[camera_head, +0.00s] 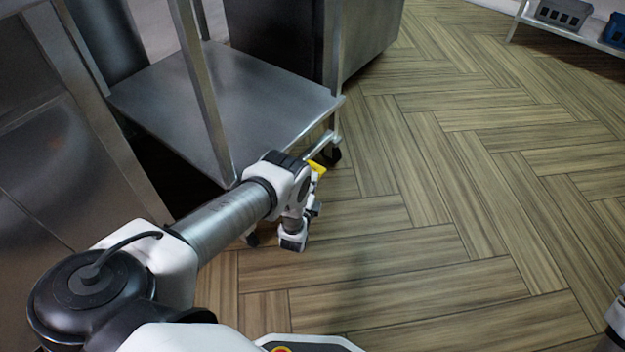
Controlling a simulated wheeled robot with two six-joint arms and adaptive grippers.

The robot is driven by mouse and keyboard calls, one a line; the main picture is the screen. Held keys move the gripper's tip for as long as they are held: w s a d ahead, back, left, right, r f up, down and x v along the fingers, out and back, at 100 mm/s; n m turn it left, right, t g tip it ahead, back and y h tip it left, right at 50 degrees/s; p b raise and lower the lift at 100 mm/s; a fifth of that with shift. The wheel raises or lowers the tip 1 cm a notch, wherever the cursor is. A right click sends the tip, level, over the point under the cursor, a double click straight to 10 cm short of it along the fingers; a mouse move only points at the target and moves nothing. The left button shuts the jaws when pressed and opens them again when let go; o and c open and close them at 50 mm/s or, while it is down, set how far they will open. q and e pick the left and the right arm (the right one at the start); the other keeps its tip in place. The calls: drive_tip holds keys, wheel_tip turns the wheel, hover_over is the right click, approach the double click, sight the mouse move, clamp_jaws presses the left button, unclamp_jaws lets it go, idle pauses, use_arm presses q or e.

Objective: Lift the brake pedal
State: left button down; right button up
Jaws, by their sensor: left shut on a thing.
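The yellow brake pedal (317,167) is by the caster at the near right corner of a steel cart, low over the floor. My left arm reaches down from the left to it. My left gripper (316,180) is small and partly hidden behind the arm's own wrist. It is shut on the brake pedal, though its fingertips are hard to make out. My right gripper is not in view; only a bit of what looks like my right arm shows at the lower right edge.
The steel cart's lower shelf (235,90) and its upright post (206,95) stand close beside my left arm. A dark caster (334,155) sits under the shelf corner. A steel cabinet (365,35) stands behind. The wooden floor (450,200) to the right is clear.

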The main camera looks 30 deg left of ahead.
use_arm(q)
drive_tip(key=shift+r, duration=0.1)
idle(0.3)
drive_tip(key=c, duration=1.2)
unclamp_jaws()
drive_tip(key=v, duration=1.2)
